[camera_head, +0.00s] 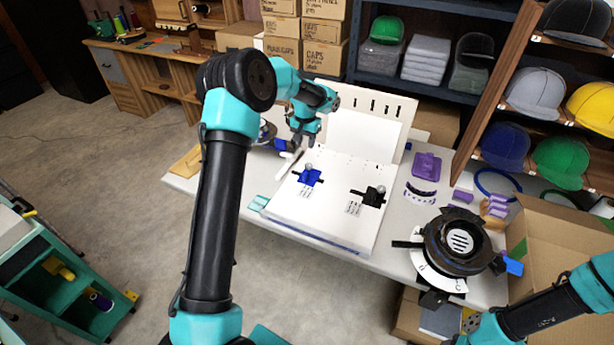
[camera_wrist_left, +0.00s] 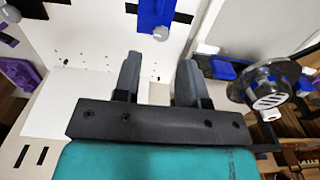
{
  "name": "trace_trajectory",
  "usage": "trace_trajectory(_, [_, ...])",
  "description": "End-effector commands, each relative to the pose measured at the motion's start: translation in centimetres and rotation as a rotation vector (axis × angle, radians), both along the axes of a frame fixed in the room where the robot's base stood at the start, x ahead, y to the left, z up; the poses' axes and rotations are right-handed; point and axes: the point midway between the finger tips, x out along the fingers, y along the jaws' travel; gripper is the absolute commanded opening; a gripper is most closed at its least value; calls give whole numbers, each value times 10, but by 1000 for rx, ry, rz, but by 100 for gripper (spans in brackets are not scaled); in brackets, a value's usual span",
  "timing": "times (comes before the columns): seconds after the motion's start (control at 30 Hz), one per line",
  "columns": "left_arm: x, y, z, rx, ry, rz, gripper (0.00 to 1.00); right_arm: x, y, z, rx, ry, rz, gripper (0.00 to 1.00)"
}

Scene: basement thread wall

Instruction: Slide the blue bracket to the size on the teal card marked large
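The blue bracket (camera_head: 310,177) sits on the white board (camera_head: 330,220), left of a black bracket (camera_head: 372,197); each has a grey knob and a printed scale too small to read. A small teal card (camera_head: 258,202) lies at the board's left edge, its marks unreadable. My left gripper (camera_head: 296,145) is above the board's far left part, behind and apart from the blue bracket. In the left wrist view its fingers (camera_wrist_left: 158,80) are apart and empty, with the blue bracket (camera_wrist_left: 155,14) beyond them at the top. My right gripper is low at the right, too unclear to read.
A white slotted panel (camera_head: 365,115) stands behind the board. A round black device (camera_head: 455,242) and purple items (camera_head: 426,166) are to the right on the table. An open cardboard box (camera_head: 560,250) stands at the right. Shelves with caps are behind.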

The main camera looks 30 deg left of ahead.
Motion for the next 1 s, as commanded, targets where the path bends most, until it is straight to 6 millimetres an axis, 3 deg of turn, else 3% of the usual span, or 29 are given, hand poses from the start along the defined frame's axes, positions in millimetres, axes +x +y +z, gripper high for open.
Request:
trace_trajectory(0.27, [-1,0,-27,-1,2,1,38,0,0,0,0,0,0,47])
trace_trajectory(1.0, [-1,0,-150,-1,2,0,38,0,0,0,0,0,0,47])
